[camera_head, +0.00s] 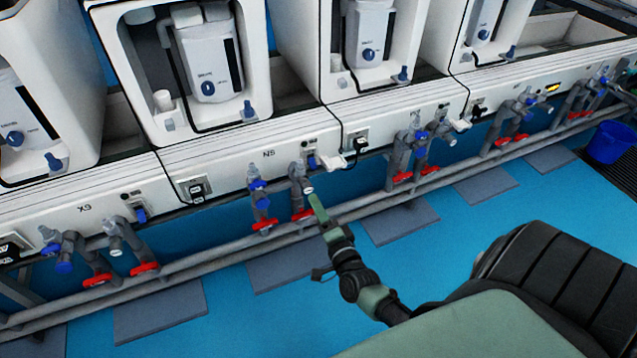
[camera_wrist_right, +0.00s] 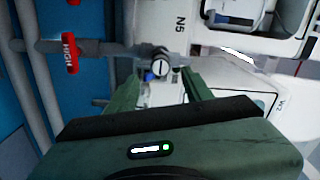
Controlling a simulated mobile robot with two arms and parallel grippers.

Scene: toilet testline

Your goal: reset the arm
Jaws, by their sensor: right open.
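My right arm (camera_head: 355,275) reaches from the lower right toward the pipes under the station marked N5. My right gripper (camera_head: 316,203) is near a grey pipe fitting with a pale round cap (camera_head: 308,190). In the right wrist view, the two green fingers of my right gripper (camera_wrist_right: 158,88) stand apart, and the capped fitting (camera_wrist_right: 160,67) shows between and beyond their tips. I see nothing held between them. Whether a finger touches the fitting is not clear. My left gripper is not in view.
A long white bench (camera_head: 235,152) carries several white units. Grey pipes with red handles (camera_head: 303,215) and blue valves (camera_head: 258,185) run along its front. A red handle (camera_wrist_right: 70,53) also shows in the right wrist view. A blue bucket (camera_head: 610,143) stands at right. Blue floor (camera_head: 480,225) is open in front.

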